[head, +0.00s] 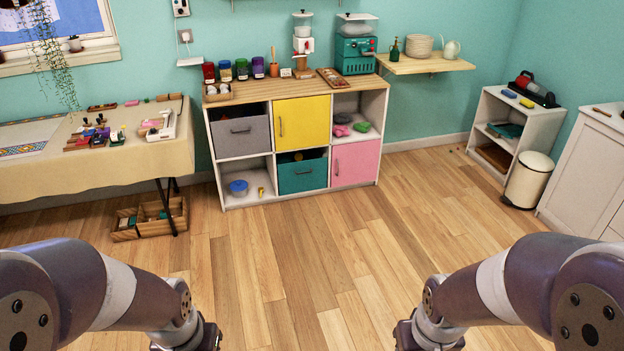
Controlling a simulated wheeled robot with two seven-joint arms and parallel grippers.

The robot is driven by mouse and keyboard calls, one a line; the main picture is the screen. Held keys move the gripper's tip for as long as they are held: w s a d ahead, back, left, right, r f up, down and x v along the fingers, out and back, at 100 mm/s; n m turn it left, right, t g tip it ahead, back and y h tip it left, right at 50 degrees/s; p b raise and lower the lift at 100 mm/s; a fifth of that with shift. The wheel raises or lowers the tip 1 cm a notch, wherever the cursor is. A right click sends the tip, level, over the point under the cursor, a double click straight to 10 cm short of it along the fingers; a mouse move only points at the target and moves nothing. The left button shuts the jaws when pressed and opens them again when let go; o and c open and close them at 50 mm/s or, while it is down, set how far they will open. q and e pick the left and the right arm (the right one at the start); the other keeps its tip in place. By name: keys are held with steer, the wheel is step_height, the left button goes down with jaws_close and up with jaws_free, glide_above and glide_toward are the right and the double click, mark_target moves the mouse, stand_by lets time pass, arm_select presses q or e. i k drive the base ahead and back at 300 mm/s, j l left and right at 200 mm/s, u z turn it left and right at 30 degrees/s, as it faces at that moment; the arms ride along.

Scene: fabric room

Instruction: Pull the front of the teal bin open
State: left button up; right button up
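The teal bin (302,177) sits in the lower middle compartment of the white cube shelf (231,201). Its front has a dark handle and stands upright. A dark gap shows above the front, with something yellowish inside. Both my arms reach in from the lower corners of the head view, well short of the shelf. Their ends point down at the bottom edge, and the fingers of both grippers are out of view.
A grey bin (241,136), a yellow door (302,122) and a pink door (355,163) surround the teal bin. A cloth-covered table (100,165) stands left, with a wooden crate (150,215) below. A cream trash can (530,180) stands right. The wooden floor before the shelf is clear.

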mark_target(309, 174)
steer(key=i, duration=0.9)
steer(key=i+j, duration=0.1)
steer(key=i, duration=0.75)
steer(key=i+j, duration=0.1)
steer(key=i, duration=0.8)
steer(key=i+z, duration=0.1)
steer(key=i, duration=0.8)
steer(key=i+j, duration=0.2)
steer(key=i, duration=0.7)
